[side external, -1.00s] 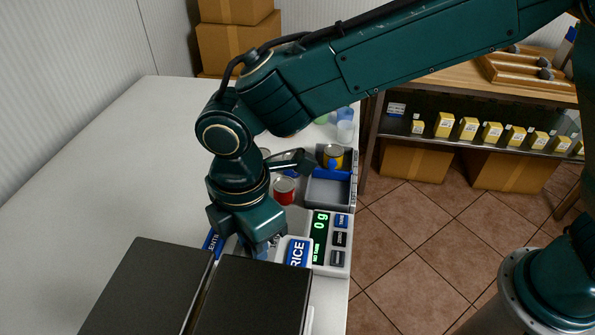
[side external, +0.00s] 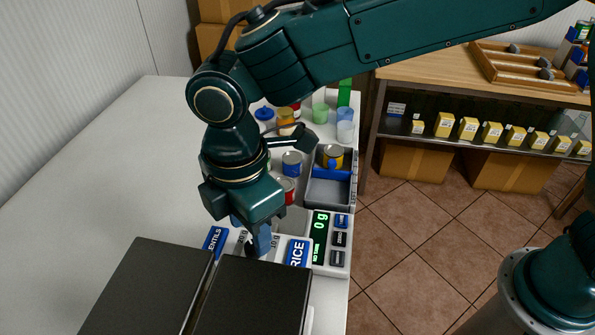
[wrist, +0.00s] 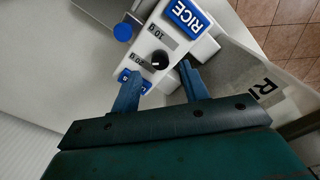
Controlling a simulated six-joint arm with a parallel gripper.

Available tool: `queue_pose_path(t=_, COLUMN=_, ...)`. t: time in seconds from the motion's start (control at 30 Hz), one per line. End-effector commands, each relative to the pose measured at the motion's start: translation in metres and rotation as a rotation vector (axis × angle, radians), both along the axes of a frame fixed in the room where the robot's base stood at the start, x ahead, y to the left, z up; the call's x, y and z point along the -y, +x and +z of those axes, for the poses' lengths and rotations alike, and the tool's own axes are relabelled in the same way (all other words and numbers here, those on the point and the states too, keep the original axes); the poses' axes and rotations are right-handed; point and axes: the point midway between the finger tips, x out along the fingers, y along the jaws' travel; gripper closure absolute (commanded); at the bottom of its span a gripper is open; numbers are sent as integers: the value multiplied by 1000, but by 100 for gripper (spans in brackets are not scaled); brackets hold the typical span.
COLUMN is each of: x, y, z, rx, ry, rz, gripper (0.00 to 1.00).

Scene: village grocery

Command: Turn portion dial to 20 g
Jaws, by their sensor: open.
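The portion dial is a small black knob (wrist: 160,58) on a white panel (wrist: 148,42), between grey labels reading 10 g (wrist: 161,35) and 20 g (wrist: 141,63). Which label its pointer faces is too small to tell. My gripper (wrist: 160,78) is open and empty, its two blue fingers apart, with the knob visible between and just beyond the tips in the wrist view. In the side view my gripper (side external: 256,236) is over the panel, its fingers partly hiding the knob. Contact with the knob cannot be made out.
A blue RICE button (side external: 297,253) and a LENTILS button (side external: 214,240) flank the dial. A scale display (side external: 320,236) reads 0 g. Dark boxes (side external: 255,298) stand in front; cans and a grey tray (side external: 328,192) stand behind. The counter's left side is clear.

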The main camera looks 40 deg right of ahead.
Motion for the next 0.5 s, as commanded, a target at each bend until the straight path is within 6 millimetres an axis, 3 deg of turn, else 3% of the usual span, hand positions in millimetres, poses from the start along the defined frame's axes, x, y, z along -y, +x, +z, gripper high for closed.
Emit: queue_pose_path(t=0.5, x=0, y=0, z=84, rx=3, ry=3, rz=1, gripper=55)
